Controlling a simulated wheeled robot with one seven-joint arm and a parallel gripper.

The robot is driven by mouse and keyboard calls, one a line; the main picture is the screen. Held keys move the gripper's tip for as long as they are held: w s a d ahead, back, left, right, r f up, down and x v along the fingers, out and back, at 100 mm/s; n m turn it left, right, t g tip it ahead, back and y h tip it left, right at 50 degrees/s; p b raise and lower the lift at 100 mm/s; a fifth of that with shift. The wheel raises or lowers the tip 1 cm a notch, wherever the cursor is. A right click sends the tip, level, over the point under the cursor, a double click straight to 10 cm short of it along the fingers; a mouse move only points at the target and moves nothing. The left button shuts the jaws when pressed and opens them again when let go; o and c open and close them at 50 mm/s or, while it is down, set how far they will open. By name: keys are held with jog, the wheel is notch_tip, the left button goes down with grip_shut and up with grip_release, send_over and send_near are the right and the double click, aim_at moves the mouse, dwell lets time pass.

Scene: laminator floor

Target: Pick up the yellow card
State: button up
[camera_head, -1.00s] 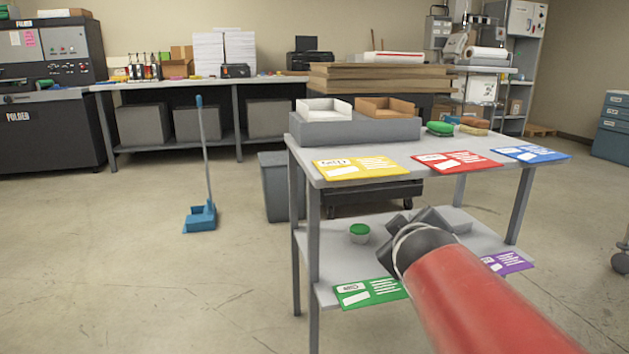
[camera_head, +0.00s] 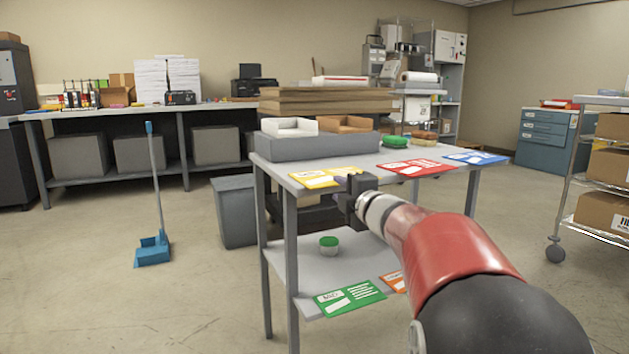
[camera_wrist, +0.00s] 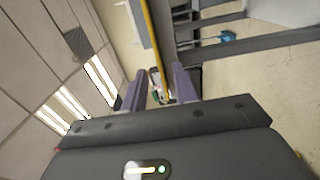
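The yellow card (camera_head: 318,178) lies flat on the top of the grey table (camera_head: 283,166), at its front left, jutting past the front edge. My gripper (camera_head: 350,188) is at the card's right front part, about level with the table top, and hides some of it. In the wrist view the card shows nearly edge-on as a thin yellow strip (camera_wrist: 152,35) running toward the space between the fingers. The fingers of my gripper (camera_wrist: 158,78) stand apart, one on each side of that strip. I cannot tell whether either touches it.
A red card (camera_head: 416,168) and a blue card (camera_head: 476,158) lie along the same edge to the right. A green card (camera_head: 350,298) and a green-lidded cup (camera_head: 328,246) are on the lower shelf.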

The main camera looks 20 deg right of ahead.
jog(key=shift+w, duration=1.2)
grip_shut()
jog(key=shift+r, duration=0.1)
